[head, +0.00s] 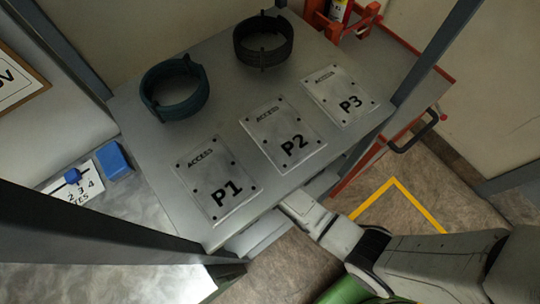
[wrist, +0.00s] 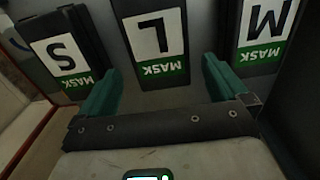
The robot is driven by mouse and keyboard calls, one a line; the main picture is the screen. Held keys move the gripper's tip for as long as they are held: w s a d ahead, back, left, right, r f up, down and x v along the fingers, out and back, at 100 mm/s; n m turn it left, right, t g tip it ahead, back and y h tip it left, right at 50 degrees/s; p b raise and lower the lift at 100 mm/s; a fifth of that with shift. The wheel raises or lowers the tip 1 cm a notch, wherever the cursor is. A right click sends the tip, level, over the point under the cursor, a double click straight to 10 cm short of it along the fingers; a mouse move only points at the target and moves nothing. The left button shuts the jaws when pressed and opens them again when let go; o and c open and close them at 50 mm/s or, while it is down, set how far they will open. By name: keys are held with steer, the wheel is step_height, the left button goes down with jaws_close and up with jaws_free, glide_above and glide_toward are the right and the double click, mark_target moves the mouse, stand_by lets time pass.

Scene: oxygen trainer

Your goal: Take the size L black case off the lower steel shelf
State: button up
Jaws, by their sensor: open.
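In the wrist view, the black case marked L (wrist: 155,45) with a green MASK band stands in the middle, right in front of my gripper (wrist: 160,85). My gripper is open, with one green finger to the left of the L case and one to the right. I cannot tell whether the fingers touch the case. The S case (wrist: 62,52) is on the left and the M case (wrist: 262,32) on the right. The head view shows my arm reaching under the upper steel shelf (head: 225,90); the lower shelf and cases are hidden there.
On the upper shelf are a teal ring (head: 175,88), a dark ring (head: 263,40) and plates P1 (head: 216,182), P2 (head: 284,135) and P3 (head: 341,95). Dark posts (head: 95,228) bound the rack. A red frame cart (head: 400,135) stands on the right. Yellow tape (head: 405,200) marks the floor.

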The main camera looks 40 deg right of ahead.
steer(key=shift+s+d+f, duration=0.1)
steer(key=shift+s+f, duration=0.1)
steer(key=shift+f, duration=1.35)
steer(key=shift+s+f, duration=0.15)
steer(key=shift+f, duration=1.4)
steer(key=shift+c, duration=0.3)
steer(key=c, duration=1)
steer(key=shift+c, duration=0.2)
steer(key=shift+r, duration=0.1)
step_height(320, 180, up, 9)
steer(key=s+p, duration=0.5)
steer(key=s, duration=2.3)
steer(key=shift+r+p, duration=0.3)
steer(key=shift+r, duration=0.15)
